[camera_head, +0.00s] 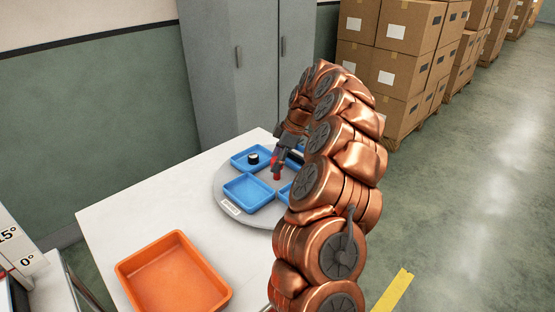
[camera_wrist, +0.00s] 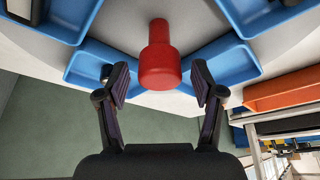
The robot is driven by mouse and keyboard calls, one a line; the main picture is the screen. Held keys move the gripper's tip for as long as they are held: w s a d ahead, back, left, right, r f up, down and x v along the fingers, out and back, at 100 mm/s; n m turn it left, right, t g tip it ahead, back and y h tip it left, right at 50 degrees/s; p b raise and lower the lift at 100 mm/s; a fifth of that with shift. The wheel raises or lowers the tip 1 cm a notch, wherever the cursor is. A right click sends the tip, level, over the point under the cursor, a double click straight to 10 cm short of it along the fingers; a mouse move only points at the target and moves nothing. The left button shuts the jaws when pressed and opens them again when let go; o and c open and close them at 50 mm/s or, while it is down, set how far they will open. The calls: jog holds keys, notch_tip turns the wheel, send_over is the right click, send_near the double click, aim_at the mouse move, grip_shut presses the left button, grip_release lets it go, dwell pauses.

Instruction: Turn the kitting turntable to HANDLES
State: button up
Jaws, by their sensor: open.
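The kitting turntable is a grey disc (camera_head: 225,199) on the white table, with blue trays around its top. One tray (camera_head: 249,193) at the front is empty; a tray behind it (camera_head: 240,162) holds a black round part (camera_head: 253,158). A white label (camera_head: 230,207) sits on the disc's front edge, too small to read. In the head view my arm hides the right part of the turntable.
An orange bin (camera_head: 173,277) stands at the table's front. Grey cabinets (camera_head: 235,70) are behind the table, and stacked cartons (camera_head: 395,50) stand at the back right. The white table (camera_head: 120,217) is clear left of the turntable.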

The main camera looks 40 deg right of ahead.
grip_shut()
dwell(0.5)
jog(key=shift+d, duration=0.1)
